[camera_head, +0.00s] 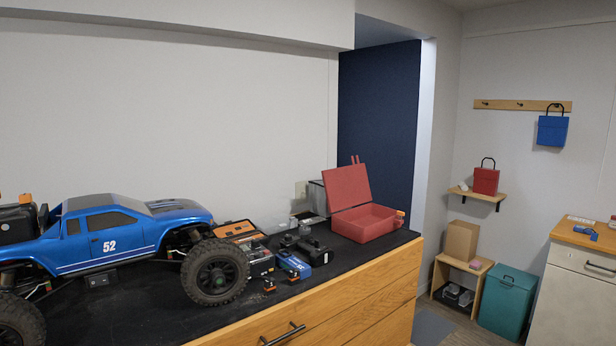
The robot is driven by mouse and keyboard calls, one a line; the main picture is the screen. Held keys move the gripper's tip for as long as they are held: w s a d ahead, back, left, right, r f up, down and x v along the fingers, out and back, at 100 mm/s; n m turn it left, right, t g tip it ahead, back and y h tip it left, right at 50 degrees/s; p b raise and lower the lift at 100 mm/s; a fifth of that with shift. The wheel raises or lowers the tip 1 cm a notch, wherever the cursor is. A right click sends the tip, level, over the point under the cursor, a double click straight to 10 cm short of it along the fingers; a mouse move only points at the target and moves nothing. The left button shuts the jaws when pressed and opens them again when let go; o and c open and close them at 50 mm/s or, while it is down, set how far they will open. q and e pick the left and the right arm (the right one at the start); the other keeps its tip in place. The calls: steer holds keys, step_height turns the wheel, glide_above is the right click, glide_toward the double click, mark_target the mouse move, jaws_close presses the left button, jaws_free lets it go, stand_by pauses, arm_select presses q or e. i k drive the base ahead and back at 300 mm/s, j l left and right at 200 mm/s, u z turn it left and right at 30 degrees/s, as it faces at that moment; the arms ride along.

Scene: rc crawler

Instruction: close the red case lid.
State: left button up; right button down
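The red case (366,222) sits near the right end of the black-topped workbench. Its lid (347,187) stands open, tilted up and back toward the wall side, with two small prongs at its top edge. An orange piece shows at the right end of the case, and its inside is only partly visible. Neither of my grippers is in view.
A large blue RC crawler (115,238) fills the bench's left side. Several small tools and packs, including a black and orange box (238,232), lie between it and the case. Drawers (385,291) front the bench. Floor (432,325) shows beyond its right end.

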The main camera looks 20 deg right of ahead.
mark_target(346, 187)
steer(key=l+u, duration=0.3)
steer(key=k+l+u, duration=0.1)
steer(key=l+u, duration=0.2)
steer(key=l, duration=0.2)
steer(key=k+l+u, duration=0.15)
steer(key=l+u, duration=0.15)
steer(key=l, duration=0.15)
